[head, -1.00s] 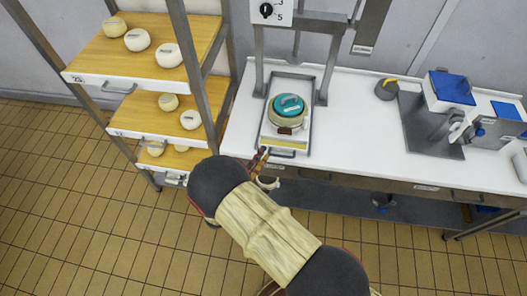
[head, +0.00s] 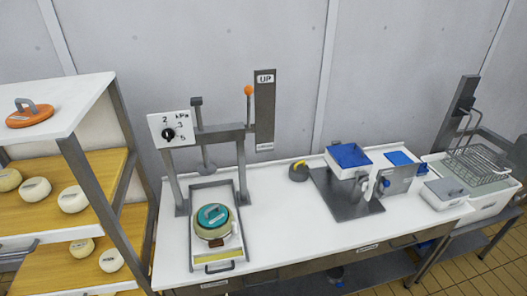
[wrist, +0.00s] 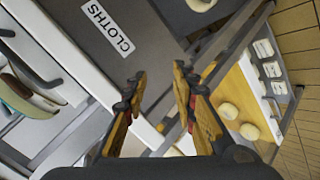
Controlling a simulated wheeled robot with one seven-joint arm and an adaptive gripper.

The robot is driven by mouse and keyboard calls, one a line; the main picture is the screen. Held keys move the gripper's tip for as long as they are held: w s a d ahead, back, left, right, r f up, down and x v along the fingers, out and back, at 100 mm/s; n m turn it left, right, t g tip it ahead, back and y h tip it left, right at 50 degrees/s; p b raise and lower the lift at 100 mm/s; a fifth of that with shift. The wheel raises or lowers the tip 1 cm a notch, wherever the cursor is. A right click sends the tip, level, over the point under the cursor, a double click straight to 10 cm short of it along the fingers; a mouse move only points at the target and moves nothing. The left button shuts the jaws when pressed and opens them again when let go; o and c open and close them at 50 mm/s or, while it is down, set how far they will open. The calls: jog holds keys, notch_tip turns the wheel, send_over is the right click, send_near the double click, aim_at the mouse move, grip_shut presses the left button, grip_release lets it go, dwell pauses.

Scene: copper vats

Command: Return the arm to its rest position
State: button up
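My gripper (wrist: 160,78) shows in the wrist view with its two orange-padded fingers apart and nothing between them. It hangs in front of the bench edge, beside a grey surface with a CLOTHS label (wrist: 108,34). Whether the fingers touch anything is hard to tell. My arm and gripper are out of the head view. The press (head: 210,135) stands on the white bench (head: 275,225). Under it, a pale round mould with a teal lid (head: 213,216) sits in a tray (head: 217,257).
A slicer-like device with blue parts (head: 350,156) and a wire basket (head: 478,160) stand right. Cheeses on wooden boards (wrist: 236,88) show at right in the wrist view.

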jog(key=s+a+m+g+y, duration=0.1)
jog(key=s+a+g, duration=0.2)
jog(key=s+g, duration=0.15)
jog(key=s+d+r+m+g+b, duration=0.1)
jog(key=s+d+r+m+g, duration=0.2)
jog(key=r, duration=0.5)
jog(key=s+d+r+m+g+b, duration=0.1)
jog(key=d+r+g, duration=0.1)
jog(key=d+r, duration=0.45)
jog(key=s+d+r+m+t+h+b, duration=0.1)
jog(key=d+r+m, duration=0.1)
jog(key=d+r, duration=0.7)
jog(key=s+d+r+m+t+b, duration=0.1)
jog(key=d+r+m+t, duration=0.1)
jog(key=d+r, duration=0.8)
jog(key=s+d+r+m+t+h+b, duration=0.1)
jog(key=d+r+m, duration=0.3)
jog(key=d, duration=1.7)
notch_tip(320, 180, up, 5)
jog(key=shift+d+r+h, duration=0.2)
jog(key=shift+d+h, duration=0.05)
jog(key=shift+h, duration=0.05)
